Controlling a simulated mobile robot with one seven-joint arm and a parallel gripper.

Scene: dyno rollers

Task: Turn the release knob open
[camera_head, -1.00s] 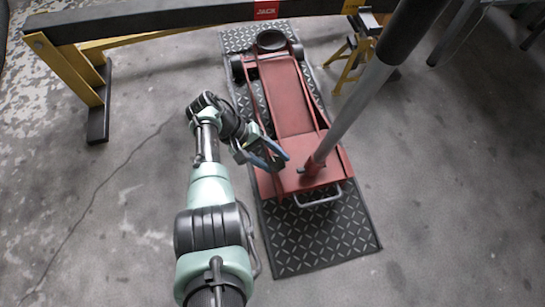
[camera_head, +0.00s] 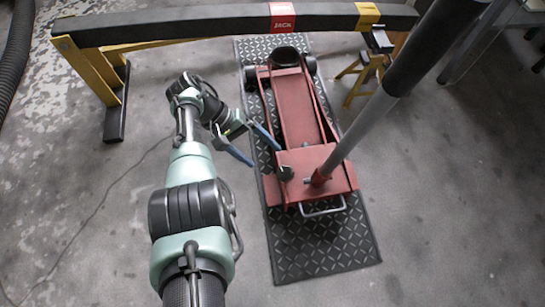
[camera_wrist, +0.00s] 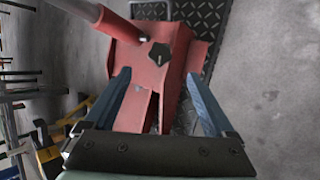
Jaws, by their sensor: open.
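The release knob (camera_head: 286,173) is a small dark knob on top of the red floor jack (camera_head: 312,165), left of the base of the handle. In the wrist view the knob (camera_wrist: 159,53) is black and lobed and sits on the red top plate, beyond my fingertips and roughly centred between them. My gripper (camera_head: 266,157) is open, its two blue fingers spread wide with nothing between them. The wrist view shows both fingers (camera_wrist: 158,74) over the jack, apart from the knob.
The long grey jack handle (camera_head: 365,128) slants up to the right from beside the knob. The jack stands on a black tread mat (camera_head: 320,250). A dark beam (camera_head: 200,28) on yellow legs crosses behind. A yellow stand (camera_head: 368,70) is at the back right.

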